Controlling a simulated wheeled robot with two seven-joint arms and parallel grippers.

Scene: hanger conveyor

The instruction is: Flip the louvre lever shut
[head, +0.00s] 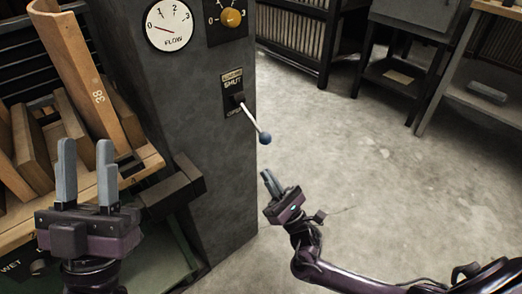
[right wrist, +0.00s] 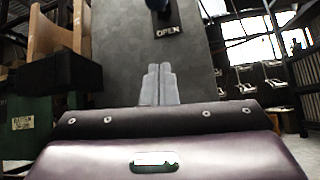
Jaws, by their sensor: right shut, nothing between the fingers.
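In the right wrist view, OPEN shows on the plate (right wrist: 168,31), with the dark knob (right wrist: 158,5) cut by the top edge. My right gripper (head: 268,182) is shut and empty, below the knob and apart from it. My left gripper (head: 87,176) is open and empty, at the left.
The grey column (head: 185,100) carries a FLOW dial (head: 168,25) and a yellow knob (head: 231,18). A dark block (head: 170,190) juts out from it. A wooden rack with boards (head: 75,70) stands at the left. The floor (head: 350,150) to the right is clear.

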